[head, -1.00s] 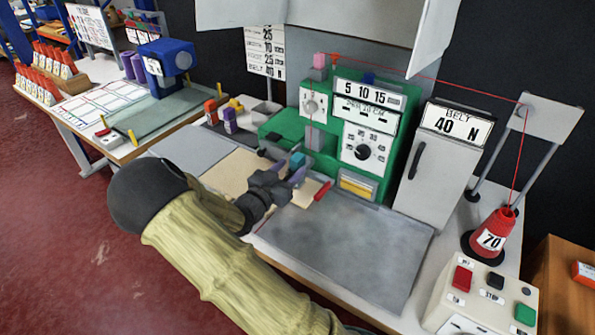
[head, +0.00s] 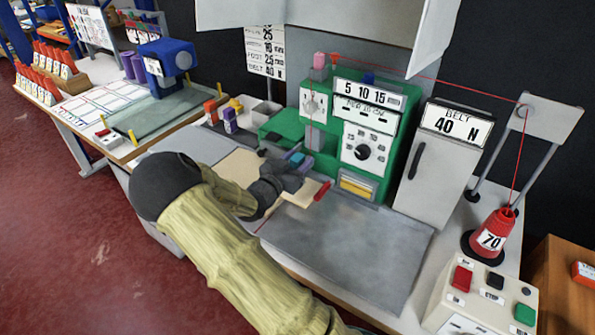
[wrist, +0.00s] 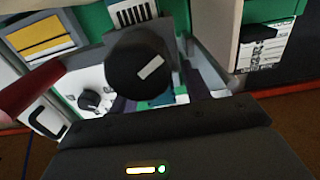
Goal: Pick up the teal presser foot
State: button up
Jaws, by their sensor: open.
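The teal presser foot (head: 297,158) is a small block below the needle area of the green machine, at the back of the tan rug piece. It shows only in part in the head view, behind my gripper (head: 294,168). My gripper is open, with its fingers right at the teal foot. I cannot tell whether they touch it. In the wrist view, a teal patch (wrist: 163,98) shows between the jaws, partly covered by a large dark round knob with a white mark (wrist: 140,66).
The green machine (head: 325,140) with dials stands just behind my gripper. The grey plate (head: 345,250) at the front right is clear. A red thread cone (head: 490,235) and a button box (head: 485,295) stand further right.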

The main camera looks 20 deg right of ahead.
jog(key=shift+c, duration=0.2)
grip_shut()
jog(key=shift+r, duration=0.1)
notch_tip(320, 180, up, 10)
jog(key=shift+f+p, duration=0.1)
jog(key=shift+p, duration=0.5)
dwell(0.4)
